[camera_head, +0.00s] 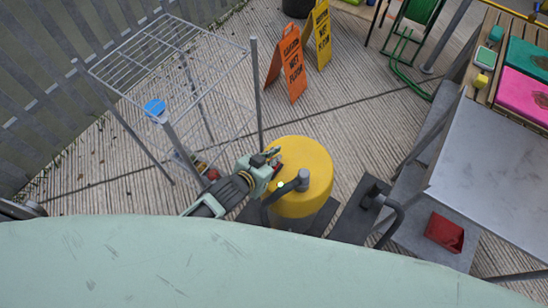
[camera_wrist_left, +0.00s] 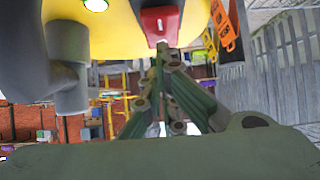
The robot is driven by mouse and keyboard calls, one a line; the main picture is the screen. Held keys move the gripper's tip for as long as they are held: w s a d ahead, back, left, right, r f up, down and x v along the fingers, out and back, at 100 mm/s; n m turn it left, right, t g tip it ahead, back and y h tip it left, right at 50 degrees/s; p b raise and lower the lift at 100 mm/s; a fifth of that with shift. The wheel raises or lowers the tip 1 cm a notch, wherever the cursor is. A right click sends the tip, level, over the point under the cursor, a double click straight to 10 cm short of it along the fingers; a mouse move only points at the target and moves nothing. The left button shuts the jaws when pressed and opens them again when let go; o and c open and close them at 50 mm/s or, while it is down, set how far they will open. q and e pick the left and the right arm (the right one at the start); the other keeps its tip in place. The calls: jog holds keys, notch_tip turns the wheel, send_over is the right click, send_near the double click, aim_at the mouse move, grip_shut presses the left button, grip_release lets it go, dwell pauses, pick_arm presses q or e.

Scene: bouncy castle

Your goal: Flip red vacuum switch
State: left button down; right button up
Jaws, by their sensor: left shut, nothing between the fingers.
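A yellow vacuum (camera_head: 305,165) with a grey hose fitting on top stands on the wooden deck, below the middle of the head view. My left gripper (camera_head: 272,160) is at the vacuum's upper left side, and its fingers are shut and empty. The red switch (camera_wrist_left: 160,24) shows in the left wrist view on the yellow body, right ahead of the fingertips. The fingertips are at or very close to its lower edge; I cannot tell whether they touch. In the head view the switch is mostly hidden by the gripper. My right gripper does not show.
A wire rack (camera_head: 185,60) stands to the left, with a blue item (camera_head: 154,107) on it. An orange sign (camera_head: 289,65) and a yellow sign (camera_head: 320,35) stand behind. A metal table (camera_head: 490,170) is at right, with a red tray (camera_head: 444,232) below. Open deck lies behind the vacuum.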

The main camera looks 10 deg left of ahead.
pick_arm(q)
jog(key=shift+f, duration=0.1)
jog(key=shift+w+d+f, duration=0.15)
jog(key=shift+w+f, duration=0.1)
jog(key=shift+f, duration=0.05)
jog(key=shift+w+d, duration=0.15)
jog(key=shift+w, duration=0.25)
jog(key=shift+w+d+f, duration=0.15)
jog(key=shift+w+f, duration=0.25)
